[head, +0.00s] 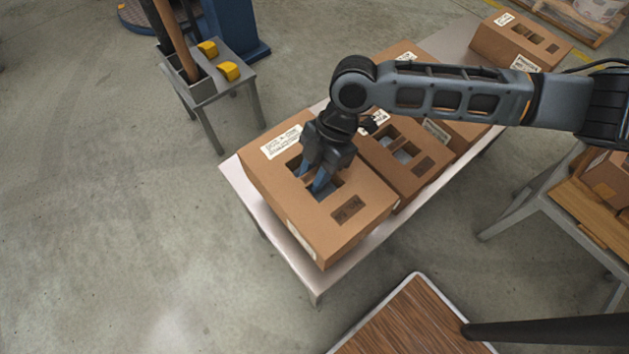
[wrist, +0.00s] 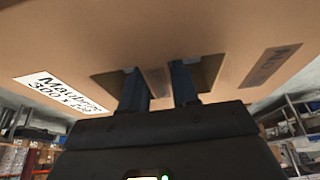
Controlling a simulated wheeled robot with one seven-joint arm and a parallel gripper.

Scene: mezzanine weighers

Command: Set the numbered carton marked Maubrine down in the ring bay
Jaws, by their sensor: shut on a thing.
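The brown carton (head: 262,182) is at the near left end of a long pale bench (head: 240,192). I cannot tell whether it rests on the bench or hangs just above it. Its top has dark cut-outs and a white label; in the wrist view the label (wrist: 62,92) reads something like "Maubrine", with a number line below. My gripper (head: 318,180) points down into the top, its blue fingers in two cut-outs. In the wrist view my gripper (wrist: 157,85) is shut on the strip between them. I cannot make out a ring bay.
A similar carton (head: 400,165) stands close behind, with several more along the bench. A grey stand (head: 215,85) with yellow blocks is at upper left. A wood-topped surface (head: 405,320) is at the bottom, a wooden table (head: 570,205) at right. Left floor is clear.

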